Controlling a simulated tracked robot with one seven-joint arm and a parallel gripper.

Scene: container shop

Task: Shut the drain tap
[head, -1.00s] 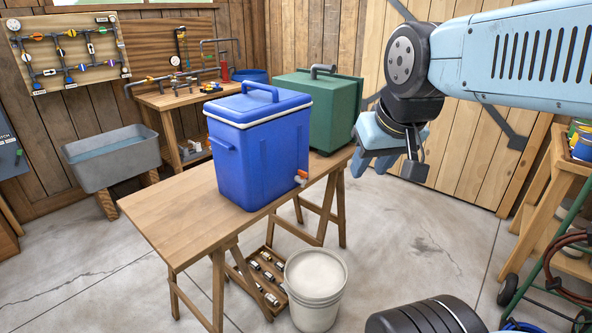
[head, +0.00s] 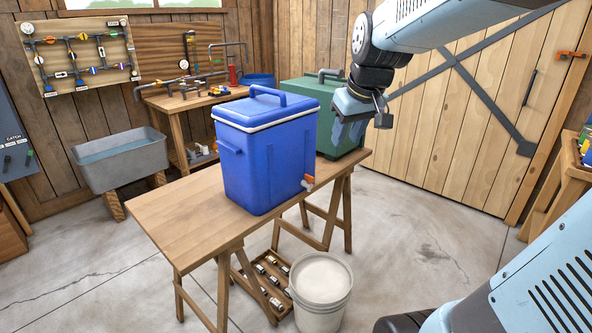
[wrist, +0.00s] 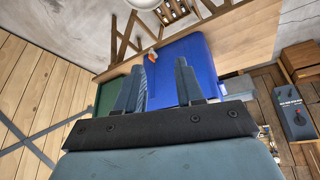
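A blue cooler box (head: 262,155) with a white-rimmed lid stands on a wooden trestle table (head: 180,217). Its drain tap (head: 308,182), with an orange handle, sticks out low on the right side. The tap is small, and I cannot tell its handle's exact position. My gripper (head: 346,132) hangs above and to the right of the tap, in front of the green box, apart from the cooler. In the wrist view, its two fingers (wrist: 156,80) are spread with nothing between them. The orange tap (wrist: 152,54) shows beyond the fingertips, beside the blue cooler wall (wrist: 200,62).
A green box (head: 303,91) with a grey pipe on top stands behind the cooler on the table. A white bucket (head: 321,300) stands on the floor below the tap side. A tray of metal parts (head: 250,281) lies under the table. Floor to the right is clear.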

